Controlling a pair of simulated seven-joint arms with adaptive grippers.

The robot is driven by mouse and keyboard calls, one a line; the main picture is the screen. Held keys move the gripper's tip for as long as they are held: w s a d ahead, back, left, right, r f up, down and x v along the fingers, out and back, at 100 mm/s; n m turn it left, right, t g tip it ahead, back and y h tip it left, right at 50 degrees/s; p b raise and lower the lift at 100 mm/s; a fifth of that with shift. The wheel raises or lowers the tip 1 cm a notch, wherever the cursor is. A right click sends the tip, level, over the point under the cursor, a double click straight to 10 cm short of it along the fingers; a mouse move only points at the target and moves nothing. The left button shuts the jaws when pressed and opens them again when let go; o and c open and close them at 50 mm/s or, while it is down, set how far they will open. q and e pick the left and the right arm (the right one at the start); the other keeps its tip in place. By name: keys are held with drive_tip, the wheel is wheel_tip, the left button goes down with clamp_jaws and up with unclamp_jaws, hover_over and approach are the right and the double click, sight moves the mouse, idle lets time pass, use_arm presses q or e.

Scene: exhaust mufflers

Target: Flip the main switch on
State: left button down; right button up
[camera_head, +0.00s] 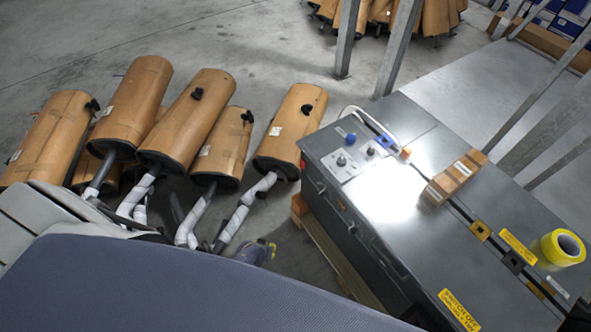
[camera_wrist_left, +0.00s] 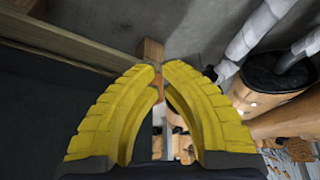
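A grey metal cabinet (camera_head: 420,200) stands at the right in the head view. Its light control panel (camera_head: 345,155) near the far left corner carries a dark knob (camera_head: 341,161) and other small knobs; which one is the main switch, and its setting, is too small to tell. My left gripper (camera_wrist_left: 161,67) shows yellow curved fingers in the left wrist view. The tips are together with nothing seen between them. In the head view a small yellow-tipped part, likely this gripper (camera_head: 268,246), is low on the cabinet's left side, apart from the panel. My right gripper is not in view.
Several brown mufflers (camera_head: 195,110) with white-wrapped pipes lie left of the cabinet. A wooden pallet (camera_head: 335,250) is under the cabinet. A small cardboard box (camera_head: 455,176) and yellow tape roll (camera_head: 562,247) lie on its top. Metal posts (camera_head: 398,50) stand behind.

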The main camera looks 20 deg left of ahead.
use_arm(q)
drive_tip(key=w+a+r+n+t+h, duration=0.1)
drive_tip(key=w+a+r+n, duration=0.1)
drive_tip(key=w+r+n, duration=0.6)
drive_tip(key=w+a+r+n+t, duration=0.1)
drive_tip(key=w+a+r+n, duration=0.25)
drive_tip(key=w+r, duration=0.75)
wheel_tip(320, 180, up, 11)
drive_tip(key=w+n+h, duration=0.1)
drive_tip(key=n+h, duration=0.2)
drive_tip(key=n, duration=1.3)
drive_tip(key=shift+d+g, duration=0.4)
drive_tip(key=shift+d, duration=0.05)
drive_tip(key=shift+w, duration=0.1)
drive_tip(key=shift+w+f, duration=0.1)
